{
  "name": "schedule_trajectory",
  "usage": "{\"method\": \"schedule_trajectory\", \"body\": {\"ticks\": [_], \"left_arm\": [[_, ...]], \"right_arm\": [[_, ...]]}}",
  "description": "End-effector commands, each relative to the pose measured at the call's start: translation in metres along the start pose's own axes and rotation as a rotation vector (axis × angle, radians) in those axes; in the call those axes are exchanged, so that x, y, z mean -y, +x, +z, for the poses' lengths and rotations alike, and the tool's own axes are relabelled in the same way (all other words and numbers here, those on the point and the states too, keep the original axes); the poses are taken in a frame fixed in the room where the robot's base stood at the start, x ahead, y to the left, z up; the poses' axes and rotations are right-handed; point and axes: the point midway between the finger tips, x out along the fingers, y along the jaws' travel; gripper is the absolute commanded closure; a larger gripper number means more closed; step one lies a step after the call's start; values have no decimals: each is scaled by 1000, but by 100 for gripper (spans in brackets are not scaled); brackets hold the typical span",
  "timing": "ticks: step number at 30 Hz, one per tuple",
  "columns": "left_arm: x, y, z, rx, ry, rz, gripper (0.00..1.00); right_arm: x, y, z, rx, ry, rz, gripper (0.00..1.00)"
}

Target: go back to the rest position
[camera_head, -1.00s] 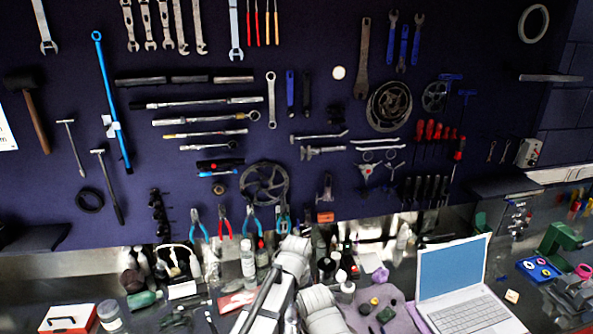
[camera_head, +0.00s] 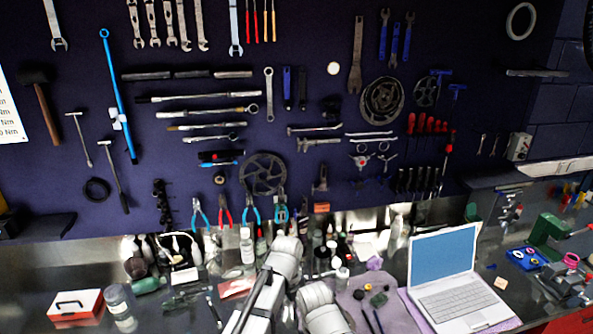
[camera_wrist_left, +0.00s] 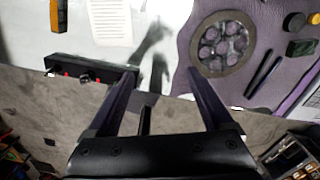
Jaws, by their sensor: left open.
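My left gripper (camera_wrist_left: 162,72) shows in the left wrist view with its two dark fingers spread apart. Nothing is between the fingers. It hangs over the front edge of the bench, with floor below. In the head view, white arm links of mine rise from the bottom middle in front of the bench, and I cannot make out the fingertips there. My right gripper is not in either view.
A black box with red knobs (camera_wrist_left: 90,72) lies near the bench edge. A laptop (camera_head: 446,264) stands at right and a red-and-white box (camera_head: 75,305) at left. Tools hang on the wall behind.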

Motion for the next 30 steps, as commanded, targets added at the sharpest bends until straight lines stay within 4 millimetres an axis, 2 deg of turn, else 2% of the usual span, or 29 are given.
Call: {"method": "schedule_trajectory", "body": {"ticks": [8,11,21,24,30], "left_arm": [[-32,0,2,6,-406,-8,15],[-49,0,3,8,-640,-13,15],[-117,-1,0,8,-1641,-45,15],[-133,-1,-1,4,-1893,-54,15],[-154,-1,-4,-5,-2252,-67,15]], "right_arm": [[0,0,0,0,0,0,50],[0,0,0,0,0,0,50],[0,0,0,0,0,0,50],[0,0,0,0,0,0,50],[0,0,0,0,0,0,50]]}}
